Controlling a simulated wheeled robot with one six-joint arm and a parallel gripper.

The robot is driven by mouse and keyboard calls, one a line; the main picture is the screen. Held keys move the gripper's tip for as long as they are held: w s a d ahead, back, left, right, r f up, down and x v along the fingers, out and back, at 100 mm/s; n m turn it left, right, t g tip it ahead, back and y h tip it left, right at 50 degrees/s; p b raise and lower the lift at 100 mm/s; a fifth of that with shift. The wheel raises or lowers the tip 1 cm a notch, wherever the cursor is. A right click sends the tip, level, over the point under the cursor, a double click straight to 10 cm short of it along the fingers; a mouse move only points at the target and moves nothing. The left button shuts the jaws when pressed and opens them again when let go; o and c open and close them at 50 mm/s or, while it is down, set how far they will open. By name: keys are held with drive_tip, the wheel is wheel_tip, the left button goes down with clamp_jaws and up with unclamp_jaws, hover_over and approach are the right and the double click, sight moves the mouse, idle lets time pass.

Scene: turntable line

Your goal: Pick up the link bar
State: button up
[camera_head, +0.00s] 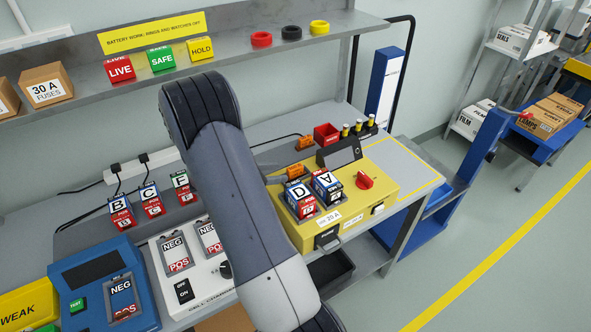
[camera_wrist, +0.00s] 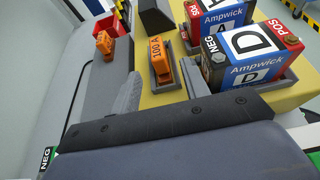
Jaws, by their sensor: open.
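No part is labelled as a link bar. The likeliest is an orange piece marked 100 A (camera_wrist: 161,58), upright in a narrow grey holder on the yellow unit. It also shows in the head view (camera_head: 298,172). A similar orange piece (camera_wrist: 105,42) stands on the grey bench beyond; I cannot tell for certain which is the link bar. My gripper (camera_wrist: 160,88) is open and empty, its grey fingers apart on the near side of the marked piece. In the head view my arm hides most of the gripper.
Battery D (camera_wrist: 250,55) and battery A (camera_head: 327,187) sit in grey trays right of the orange piece. A red bin (camera_head: 327,134) and a dark display (camera_head: 343,156) stand behind. The yellow unit (camera_head: 385,165) has a red knob. Shelf (camera_head: 250,45) hangs above the bench.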

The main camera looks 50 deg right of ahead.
sight(288, 171)
drive_tip(key=shift+s+d+f+p, duration=0.1)
drive_tip(key=shift+s+d+p, duration=0.2)
drive_tip(key=shift+d, duration=0.15)
drive_tip(key=x, duration=0.2)
drive_tip(key=p+x, duration=0.1)
drive_tip(key=x, duration=0.1)
drive_tip(key=shift+w+d+f, duration=0.1)
drive_tip(key=shift+w+d, duration=0.1)
drive_tip(key=shift+d, duration=0.1)
clamp_jaws()
